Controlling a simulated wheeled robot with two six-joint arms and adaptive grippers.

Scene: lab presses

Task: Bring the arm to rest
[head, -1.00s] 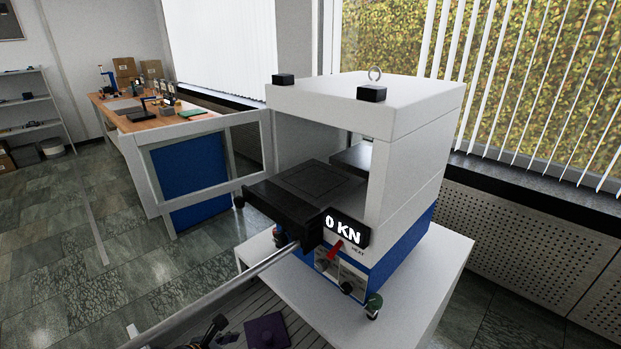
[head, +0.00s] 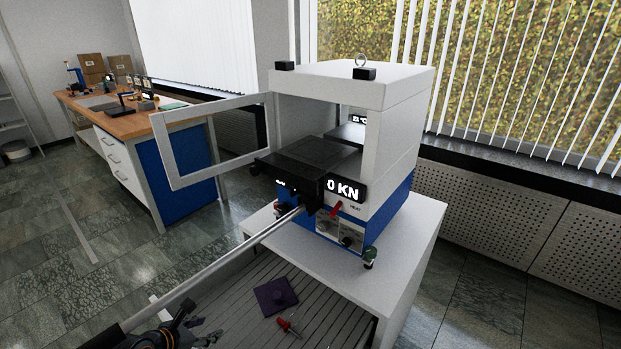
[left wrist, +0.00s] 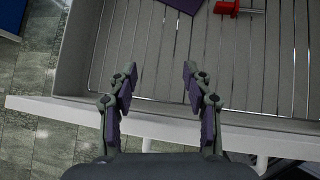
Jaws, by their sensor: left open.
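My left gripper (head: 205,338) shows at the bottom left edge of the head view, mostly cut off. In the left wrist view its two purple-padded fingers (left wrist: 158,72) are apart with nothing between them. They hang over the near rim of the slatted grey surface (left wrist: 225,92). The purple plate (head: 275,296) lies on the slats, ahead of the fingers; its edge shows at the top of the wrist view (left wrist: 183,3). My right gripper is in neither view.
The white and blue press (head: 350,85) stands on a white table (head: 405,255), its display reading 0 KN. Its framed door (head: 168,155) is swung open. A long metal bar (head: 215,265) slopes down left from it. A red-handled tool (head: 290,326) lies near the purple plate.

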